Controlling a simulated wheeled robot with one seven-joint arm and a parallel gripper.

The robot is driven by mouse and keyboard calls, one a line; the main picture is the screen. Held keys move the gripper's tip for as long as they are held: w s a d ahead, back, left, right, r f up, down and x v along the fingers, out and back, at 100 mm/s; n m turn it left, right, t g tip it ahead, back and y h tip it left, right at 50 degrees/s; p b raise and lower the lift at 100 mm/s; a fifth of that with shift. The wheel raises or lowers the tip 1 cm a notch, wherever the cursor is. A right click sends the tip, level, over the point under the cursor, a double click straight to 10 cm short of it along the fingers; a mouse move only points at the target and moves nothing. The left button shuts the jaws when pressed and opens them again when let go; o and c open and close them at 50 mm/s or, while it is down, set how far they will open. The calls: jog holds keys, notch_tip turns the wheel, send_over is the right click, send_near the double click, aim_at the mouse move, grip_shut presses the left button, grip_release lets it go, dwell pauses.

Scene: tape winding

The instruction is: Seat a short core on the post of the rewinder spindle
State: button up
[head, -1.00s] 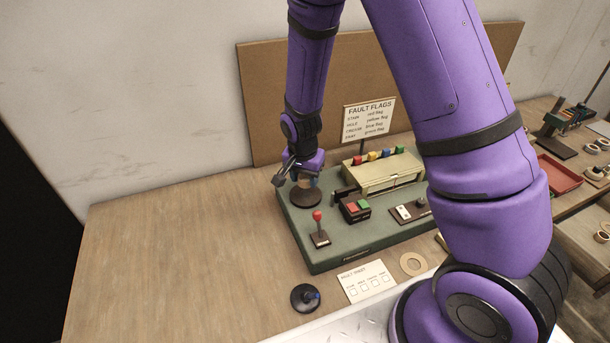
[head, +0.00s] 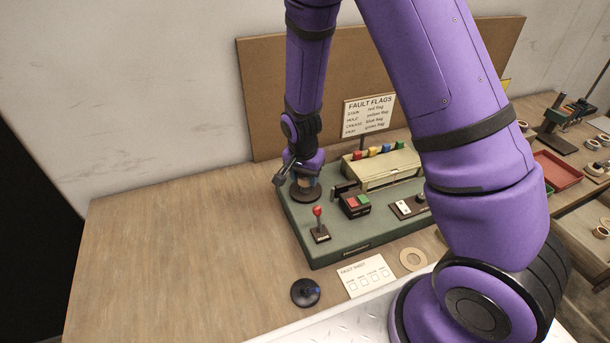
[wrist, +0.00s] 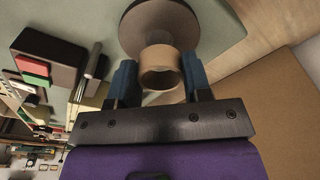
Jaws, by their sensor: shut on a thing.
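The rewinder spindle, a dark round disc (head: 305,195), stands at the left end of the green machine bed. It also shows in the wrist view (wrist: 132,38). My gripper (head: 304,181) is over the spindle, its blue fingers (wrist: 160,78) shut on the sides of a short tan cardboard core (wrist: 160,80). In the wrist view the core's round opening faces the camera and the spindle lies just beyond it. In the head view the core is mostly covered by my gripper. I cannot tell whether the core is around the post.
On the green bed (head: 338,248) are a red-knobbed lever (head: 318,222), a red and green button box (head: 354,204) and a box with coloured flags (head: 385,172). A black round piece (head: 305,292), a fault sheet (head: 366,276) and a tan ring (head: 413,259) lie in front. The table's left is clear.

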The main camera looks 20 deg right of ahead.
jog(key=shift+f, duration=1.25)
jog(key=o, duration=1.3)
jog(key=shift+r, duration=3.55)
